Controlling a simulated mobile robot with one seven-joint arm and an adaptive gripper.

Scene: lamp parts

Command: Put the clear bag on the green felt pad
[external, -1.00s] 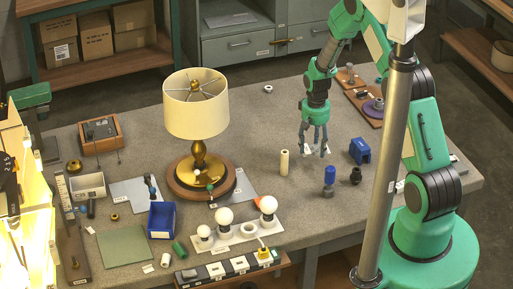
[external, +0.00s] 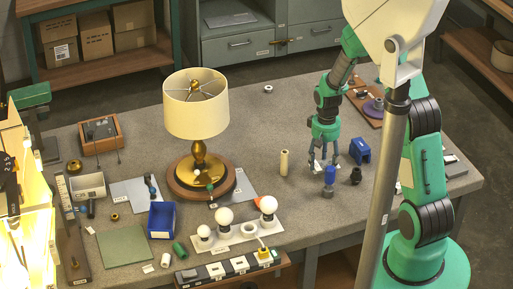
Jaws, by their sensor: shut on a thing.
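My gripper (external: 325,163) is at the right-hand part of the bench, between the cream cylinder and the blue block. It is shut on the clear bag (external: 316,165), which shows only as pale patches around the fingertips. Most of the bag is hidden or too small to make out, and I cannot tell whether it touches the bench. The green felt pad (external: 125,246) lies flat and bare at the front left of the bench, far from my gripper.
The brass lamp (external: 197,120), blue bin (external: 162,220) and bulb strip (external: 237,233) stand between my gripper and the pad. A cream cylinder (external: 284,163), blue-topped bottle (external: 329,182), dark knob (external: 355,176) and blue block (external: 360,151) are close to my gripper.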

